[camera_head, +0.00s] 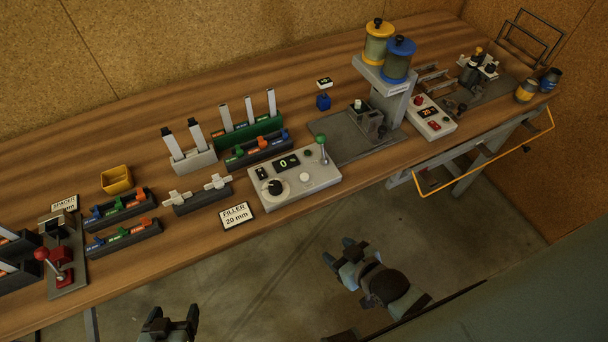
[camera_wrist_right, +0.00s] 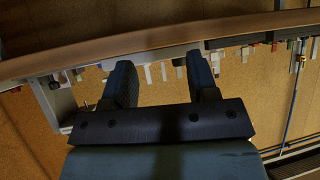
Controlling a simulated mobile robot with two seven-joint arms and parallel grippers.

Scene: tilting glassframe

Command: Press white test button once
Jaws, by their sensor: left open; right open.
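A grey control box (camera_head: 322,181) stands near the front edge of the bench, with a lit display, a black knob, a green-topped lever and a round white button (camera_head: 304,177). A second pale box (camera_head: 432,118) further right has a red display, a red button and a small whitish button (camera_head: 435,126). I cannot read which is labelled test. My right gripper (camera_head: 338,250) is open and empty in front of the bench, below the grey box. It also shows open in the right wrist view (camera_wrist_right: 162,82). My left gripper (camera_head: 174,318) is open and empty at the bottom left.
The wooden bench (camera_head: 130,92) crosses the view. A red-knobbed lever (camera_head: 42,254), a yellow bin (camera_head: 116,180), coloured-clip racks and a "FILLER 20 mm" sign (camera_head: 237,215) stand left of the box. A stand with yellow and blue canisters (camera_head: 398,60) is behind. Floor in front is clear.

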